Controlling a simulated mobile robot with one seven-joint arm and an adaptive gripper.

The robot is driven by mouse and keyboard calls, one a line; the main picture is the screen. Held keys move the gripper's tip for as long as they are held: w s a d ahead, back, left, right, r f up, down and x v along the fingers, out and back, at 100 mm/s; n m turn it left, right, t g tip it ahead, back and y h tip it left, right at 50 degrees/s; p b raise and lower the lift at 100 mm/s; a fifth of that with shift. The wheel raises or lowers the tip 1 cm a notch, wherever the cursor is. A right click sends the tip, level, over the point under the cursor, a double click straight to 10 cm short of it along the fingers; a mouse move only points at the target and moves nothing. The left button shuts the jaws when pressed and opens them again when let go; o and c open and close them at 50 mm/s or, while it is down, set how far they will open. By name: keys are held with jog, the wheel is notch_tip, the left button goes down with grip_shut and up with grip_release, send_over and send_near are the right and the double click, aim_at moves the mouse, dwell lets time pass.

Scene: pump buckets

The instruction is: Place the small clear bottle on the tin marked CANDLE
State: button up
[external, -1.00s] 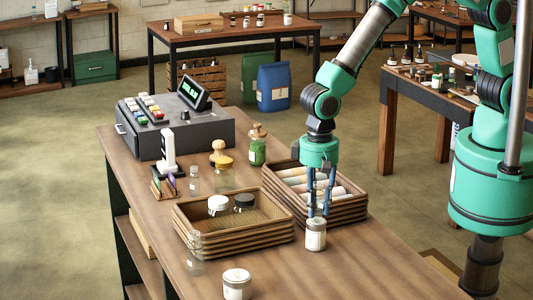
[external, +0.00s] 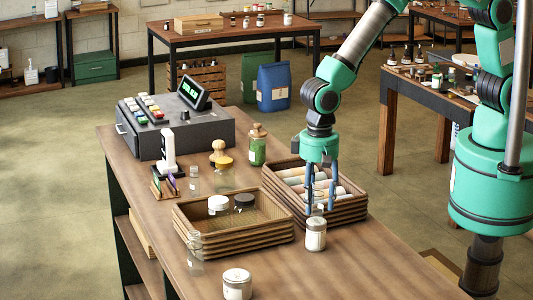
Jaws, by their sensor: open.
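A small clear bottle (external: 318,208) appears to stand on the lid of a white-labelled tin (external: 316,235) at the table's right front edge. The label is too small to read, so I cannot tell whether it says CANDLE. My gripper (external: 320,207) is open, pointing down, with its blue fingers on either side of the bottle. The fingers partly hide the bottle. A second white-labelled tin (external: 237,285) stands at the front of the table; its label is also unreadable.
A wicker tray (external: 212,247) with two jars is left of my gripper; a basket of rolls (external: 345,212) is just behind it. Other clear bottles stand by the tray (external: 195,255) and farther back (external: 194,181). The table's right front is clear.

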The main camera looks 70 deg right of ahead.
notch_tip(320, 180, up, 11)
jog(key=shift+f, duration=0.2)
dwell(0.3)
dwell(0.5)
jog(key=shift+d, duration=0.1)
jog(key=shift+w+d+r, duration=0.15)
jog(key=shift+d+r, duration=0.1)
jog(key=shift+r, duration=0.05)
jog(key=w+d+r+n+t+y, duration=0.1)
jog(key=d+r, duration=0.8)
jog(key=d, duration=0.3)
jog(key=w+d+r+t, duration=0.1)
jog(key=d+r, duration=0.9)
jog(key=d, duration=0.2)
jog(key=s+d+r+n+t, duration=0.1)
jog(key=s+d+r, duration=0.2)
jog(key=s+d, duration=0.6)
jog(key=s+d+r+n+t+h, duration=0.1)
jog(key=s+d+r, duration=0.3)
jog(key=s+d, duration=0.5)
jog(key=d+t, duration=0.1)
jog(key=d, duration=0.5)
jog(key=shift+s+d+n+t, duration=0.25)
jog(key=shift+s+n+t, duration=0.05)
jog(key=shift+s, duration=0.05)
